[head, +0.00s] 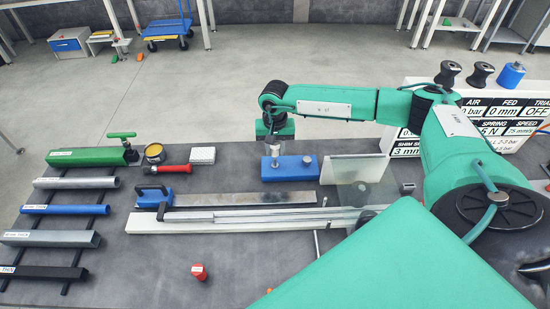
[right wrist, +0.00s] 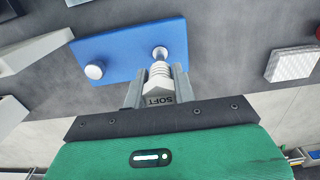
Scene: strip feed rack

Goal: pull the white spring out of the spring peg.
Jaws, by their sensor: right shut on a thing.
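The white spring (right wrist: 160,72), with a white end marked SOFT, is between the two grey fingers of my right gripper (right wrist: 158,88) in the right wrist view. The gripper is shut on it. The spring lines up with a round metal peg (right wrist: 160,52) on a blue block; I cannot tell whether it is still around the peg. In the head view the right gripper (head: 271,146) points down over the left part of the blue block (head: 290,173), and the spring is mostly hidden. A second metal knob (head: 307,161) stands on the block's right part. My left gripper is not in view.
A pale upright plate (head: 355,170) stands right of the block. A white studded block (head: 202,155) and a red-handled tool (head: 172,169) lie to the left. A long metal strip feed (head: 240,199) lies in front. A rack of coloured bars (head: 62,210) is far left.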

